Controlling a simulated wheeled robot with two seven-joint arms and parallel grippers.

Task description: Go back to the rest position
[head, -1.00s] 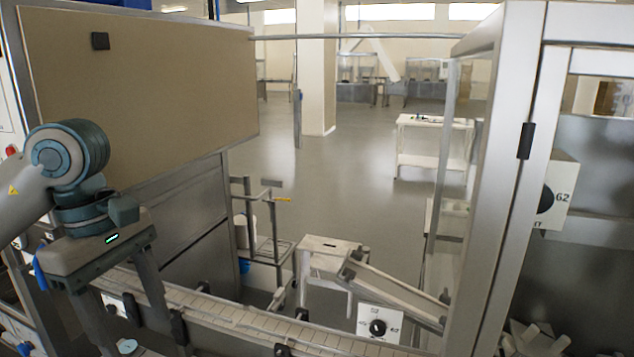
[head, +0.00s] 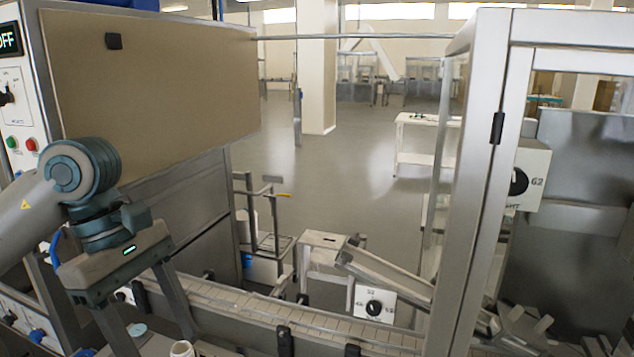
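My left gripper (head: 160,325) hangs at the lower left in the head view, pointing down in front of the conveyor (head: 255,305). Its two fingers are spread wide apart and nothing shows between them but the conveyor area and a small pale disc (head: 137,329) beyond. My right gripper is not in view.
A control panel (head: 15,105) with an "OFF" display, green and red buttons stands at the far left. A large brown panel (head: 160,80) rises behind my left arm. A metal frame post (head: 470,190) and a G2 knob box (head: 525,178) are at right. A white cylindrical piece (head: 182,349) shows at the bottom edge.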

